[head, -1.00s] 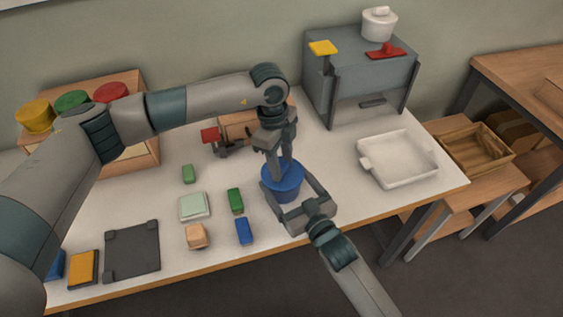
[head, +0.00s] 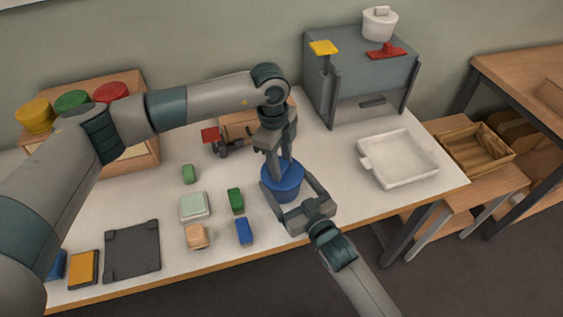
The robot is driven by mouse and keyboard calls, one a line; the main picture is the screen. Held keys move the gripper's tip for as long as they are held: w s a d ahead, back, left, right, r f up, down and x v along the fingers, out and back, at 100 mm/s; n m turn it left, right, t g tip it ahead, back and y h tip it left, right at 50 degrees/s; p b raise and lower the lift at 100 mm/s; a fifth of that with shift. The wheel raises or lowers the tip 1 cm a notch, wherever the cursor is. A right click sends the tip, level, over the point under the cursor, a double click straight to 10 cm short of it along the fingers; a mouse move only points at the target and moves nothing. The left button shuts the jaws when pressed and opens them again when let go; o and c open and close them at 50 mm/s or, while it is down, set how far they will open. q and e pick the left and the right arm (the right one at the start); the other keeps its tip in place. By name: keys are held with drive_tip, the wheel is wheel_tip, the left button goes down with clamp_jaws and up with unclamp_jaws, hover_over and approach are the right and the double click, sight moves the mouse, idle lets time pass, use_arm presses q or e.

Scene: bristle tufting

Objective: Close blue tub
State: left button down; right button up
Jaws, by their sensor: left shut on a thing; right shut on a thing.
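The blue tub (head: 289,195) stands upright on the white table, with a blue lid (head: 291,178) on or at its top; whether the lid is fully seated I cannot tell. My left gripper (head: 281,173) comes down from above and is shut on the lid, its fingers partly hiding it. My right gripper (head: 285,198) reaches in from the front right and is shut around the tub's side. Part of the tub's wall is hidden by the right gripper's fingers.
A white tray (head: 403,178) lies to the right. Green (head: 236,201) and blue (head: 244,231) blocks lie left of the tub. A grey cabinet (head: 345,90) stands behind. A dark flat plate (head: 132,270) lies at front left.

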use_arm(q)
drive_tip(key=shift+s+a+f, duration=0.1)
drive_tip(key=shift+a+f, duration=0.05)
drive_tip(key=shift+f, duration=0.75)
idle(0.9)
drive_tip(key=shift+r, duration=0.35)
drive_tip(key=shift+r, duration=0.35)
idle(1.5)
drive_tip(key=shift+f+y, duration=0.3)
drive_tip(key=shift+f, duration=0.1)
idle(0.9)
drive_tip(key=c, duration=1.4)
unclamp_jaws()
drive_tip(key=shift+r, duration=2.25)
drive_tip(key=c, duration=0.9)
